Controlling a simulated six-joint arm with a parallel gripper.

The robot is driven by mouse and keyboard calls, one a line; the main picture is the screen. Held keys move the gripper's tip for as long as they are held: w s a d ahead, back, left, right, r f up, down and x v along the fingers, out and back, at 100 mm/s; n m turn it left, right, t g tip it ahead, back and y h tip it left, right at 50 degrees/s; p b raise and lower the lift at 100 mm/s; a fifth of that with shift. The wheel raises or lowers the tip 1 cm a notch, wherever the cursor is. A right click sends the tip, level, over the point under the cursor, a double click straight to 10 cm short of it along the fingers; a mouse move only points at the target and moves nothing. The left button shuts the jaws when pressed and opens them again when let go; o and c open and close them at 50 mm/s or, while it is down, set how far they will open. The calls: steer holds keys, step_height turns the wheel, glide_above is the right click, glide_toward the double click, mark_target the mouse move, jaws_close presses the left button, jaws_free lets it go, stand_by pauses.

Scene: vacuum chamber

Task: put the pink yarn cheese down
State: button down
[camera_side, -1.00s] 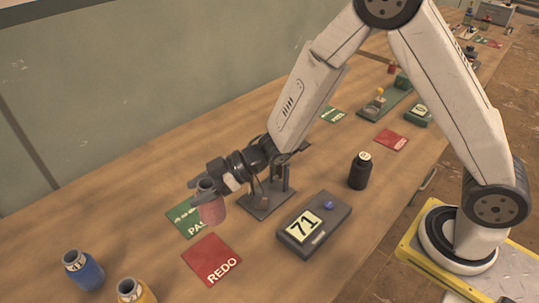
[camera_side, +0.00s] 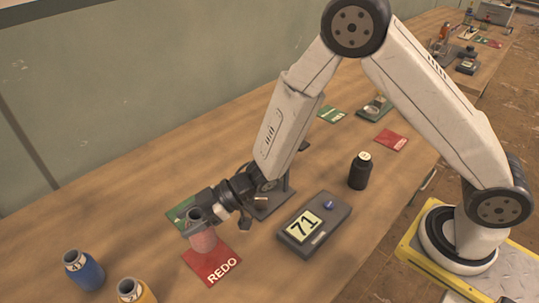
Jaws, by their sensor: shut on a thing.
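The pink yarn cheese (camera_side: 203,241) is upright in my gripper (camera_side: 197,226), which is shut on it. It shows over the back left part of the red REDO card (camera_side: 217,268). I cannot tell whether its base touches the card. The green card (camera_side: 180,212) lies behind it, and my gripper hides most of that card, including its lettering.
A blue yarn cheese (camera_side: 84,271) and a yellow one (camera_side: 135,291) stand at the front left. A dark box with a "71" display (camera_side: 313,226) lies to the right of the red card. A black bottle (camera_side: 360,171) stands behind it.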

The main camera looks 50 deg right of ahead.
steer(key=shift+f, duration=0.3)
steer(key=shift+f, duration=1.75)
steer(key=shift+f, duration=0.1)
steer(key=shift+c, duration=0.4)
jaws_free()
steer(key=v, duration=1.2)
steer(key=shift+w, duration=0.1)
